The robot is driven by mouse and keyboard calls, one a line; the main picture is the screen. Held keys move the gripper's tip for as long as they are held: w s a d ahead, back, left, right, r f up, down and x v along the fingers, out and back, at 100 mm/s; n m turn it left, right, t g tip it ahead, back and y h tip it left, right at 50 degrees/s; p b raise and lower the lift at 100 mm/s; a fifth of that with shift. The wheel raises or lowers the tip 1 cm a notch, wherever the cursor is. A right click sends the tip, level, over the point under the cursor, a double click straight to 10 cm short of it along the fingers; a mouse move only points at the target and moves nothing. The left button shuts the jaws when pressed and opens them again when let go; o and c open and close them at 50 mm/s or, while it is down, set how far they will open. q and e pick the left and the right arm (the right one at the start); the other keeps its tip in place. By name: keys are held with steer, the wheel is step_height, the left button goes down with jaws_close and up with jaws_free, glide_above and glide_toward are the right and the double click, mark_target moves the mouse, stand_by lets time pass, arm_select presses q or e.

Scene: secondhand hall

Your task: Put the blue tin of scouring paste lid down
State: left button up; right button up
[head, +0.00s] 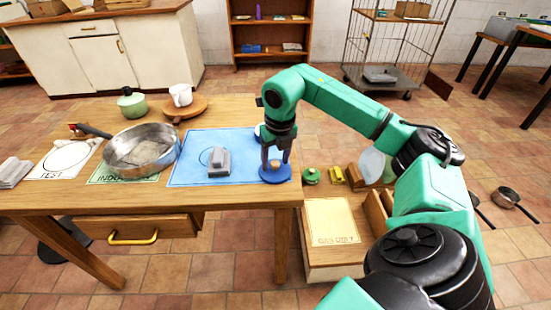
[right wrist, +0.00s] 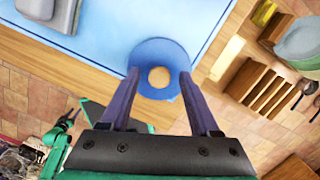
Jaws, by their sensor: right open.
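A small pale blue and white round thing behind the gripper is mostly hidden. My left gripper is not in view.
A grey block-shaped object (head: 219,163) stands on the mat to the left. A steel pan (head: 142,150), a green pot (head: 131,103) and a white mug (head: 181,95) on a wooden board are further left. A lower wooden surface (head: 333,222) lies right of the table.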

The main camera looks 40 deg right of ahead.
mark_target(278, 174)
steer(key=shift+r, duration=0.2)
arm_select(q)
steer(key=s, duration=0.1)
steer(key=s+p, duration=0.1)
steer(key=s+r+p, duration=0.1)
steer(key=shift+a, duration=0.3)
arm_select(e)
step_height(278, 174, up, 12)
steer(key=s, duration=0.1)
steer(key=shift+s+a, duration=0.25)
steer(key=shift+s, duration=0.1)
steer(key=shift+f, duration=0.1)
